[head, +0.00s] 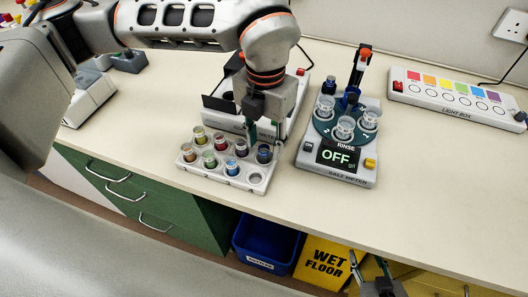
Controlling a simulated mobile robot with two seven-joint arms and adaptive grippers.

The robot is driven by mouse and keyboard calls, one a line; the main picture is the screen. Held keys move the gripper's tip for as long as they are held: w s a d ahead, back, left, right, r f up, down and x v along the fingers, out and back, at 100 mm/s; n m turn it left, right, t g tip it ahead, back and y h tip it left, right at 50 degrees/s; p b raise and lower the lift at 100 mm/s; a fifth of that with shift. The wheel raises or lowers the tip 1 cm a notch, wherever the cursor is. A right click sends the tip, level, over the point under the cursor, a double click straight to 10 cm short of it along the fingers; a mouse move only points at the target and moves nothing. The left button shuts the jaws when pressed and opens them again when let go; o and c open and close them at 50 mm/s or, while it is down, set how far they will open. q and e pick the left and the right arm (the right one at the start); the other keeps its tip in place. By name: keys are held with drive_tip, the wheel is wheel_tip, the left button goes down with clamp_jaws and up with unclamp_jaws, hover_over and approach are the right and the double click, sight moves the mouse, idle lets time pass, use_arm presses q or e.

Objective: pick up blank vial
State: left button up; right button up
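A white vial rack (222,182) on the bench holds several small vials with coloured contents, in two rows. The hole at its front right corner (255,178) looks empty. I cannot tell which vial is the blank one. A dark blue vial (264,154) stands at the right end of the back row. My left gripper (252,132) points down at the back right of the rack, close to that vial. Its fingers are small and partly hidden, so I cannot tell their opening. My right gripper (378,285) is low at the bottom edge, away from the rack, its opening unclear.
A white device (299,100) stands behind the rack. Right of it is the salt meter (335,175), reading OFF, with clear cups on its teal turntable. A light box (455,103) lies at the back right. The bench's right front is clear. A blue bin (265,241) stands below.

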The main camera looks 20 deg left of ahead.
use_arm(q)
drive_tip(key=shift+f, duration=1.1)
drive_tip(key=c, duration=1)
drive_tip(key=shift+r, duration=0.1)
